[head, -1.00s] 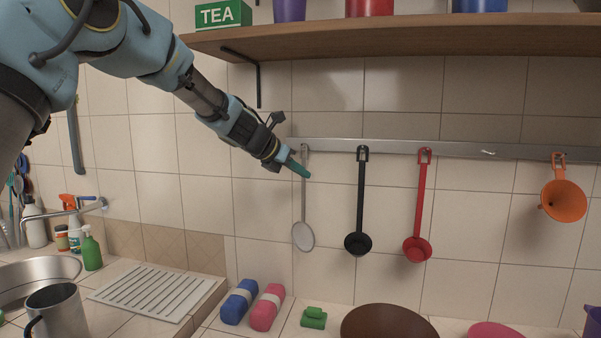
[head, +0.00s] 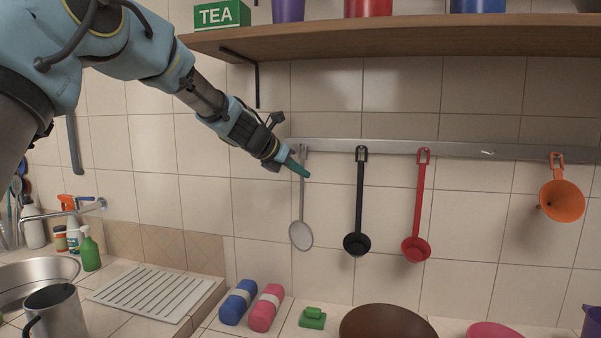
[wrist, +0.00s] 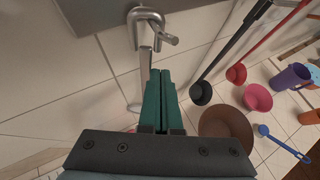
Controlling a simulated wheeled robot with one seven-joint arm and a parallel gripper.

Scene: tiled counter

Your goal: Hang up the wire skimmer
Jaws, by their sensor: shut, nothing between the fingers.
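The wire skimmer (head: 301,235) has a thin pale handle and a round, light grey head. It hangs head down from the left end of the metal rail (head: 400,148). In the wrist view its handle (wrist: 145,65) runs down from a metal hook (wrist: 146,22) and passes behind my fingers, which hide part of it. My gripper (head: 306,174) has green fingers. They are closed together and empty, just in front of the handle and a little below the rail. The closed fingertips also show in the wrist view (wrist: 160,75), beside the handle; I cannot tell whether they touch it.
A black ladle (head: 358,200), a red ladle (head: 418,205) and an orange funnel (head: 562,200) hang farther right on the rail. A wooden shelf (head: 400,36) runs above. Below are a brown bowl (head: 388,322), rolled cloths and a drainboard (head: 155,292).

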